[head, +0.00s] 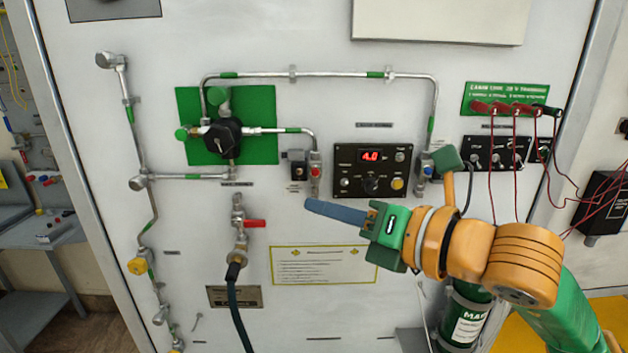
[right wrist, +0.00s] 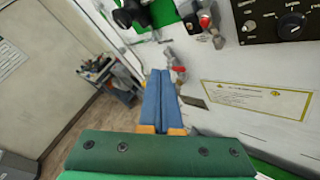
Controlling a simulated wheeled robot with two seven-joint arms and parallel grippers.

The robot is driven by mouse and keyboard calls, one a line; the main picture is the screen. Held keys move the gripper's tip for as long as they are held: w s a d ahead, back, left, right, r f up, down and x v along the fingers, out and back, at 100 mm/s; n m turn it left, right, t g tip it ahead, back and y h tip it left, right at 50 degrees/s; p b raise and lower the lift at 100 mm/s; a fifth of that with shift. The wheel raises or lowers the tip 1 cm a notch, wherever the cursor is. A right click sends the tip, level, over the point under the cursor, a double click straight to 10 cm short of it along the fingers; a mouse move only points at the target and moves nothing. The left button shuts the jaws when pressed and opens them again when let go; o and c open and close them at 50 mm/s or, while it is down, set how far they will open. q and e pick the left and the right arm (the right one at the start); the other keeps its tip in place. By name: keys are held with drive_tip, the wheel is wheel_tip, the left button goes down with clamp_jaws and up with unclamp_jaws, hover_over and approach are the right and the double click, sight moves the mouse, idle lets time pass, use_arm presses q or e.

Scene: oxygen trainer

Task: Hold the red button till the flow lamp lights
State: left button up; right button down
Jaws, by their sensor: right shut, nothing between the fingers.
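A small red part (head: 315,171), which may be the red button, sits on a metal fitting left of the black control panel (head: 343,184). It also shows in the right wrist view (right wrist: 205,21). My right gripper (head: 310,205) reaches in from the right, its blue fingers shut together and empty. In the head view, its tips appear just below that fitting; contact is not visible. The panel has a lit red display (head: 371,156) and a yellow round part (head: 397,184). Labels are too small to tell which part is the flow lamp. My left gripper is not in view.
A red lever valve (head: 254,223) with a dark hose stands lower left of my fingers. A yellow-bordered notice (head: 322,266) lies flat on the wall below. Metal pipes run above and left. Red cables (head: 491,165) hang at the right.

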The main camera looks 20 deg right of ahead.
drive_tip(key=p, duration=0.3)
approach(315, 172)
drive_tip(key=w+a, duration=0.4)
drive_tip(key=shift+a+f, duration=0.4)
drive_tip(key=shift+f, duration=0.05)
drive_tip(key=shift+w, duration=0.15)
idle(1.5)
drive_tip(key=shift+w+d, duration=0.15)
drive_tip(key=shift+w, duration=0.25)
drive_tip(key=shift+w+d+p, duration=0.1)
drive_tip(key=shift+w+p, duration=0.2)
idle(4.1)
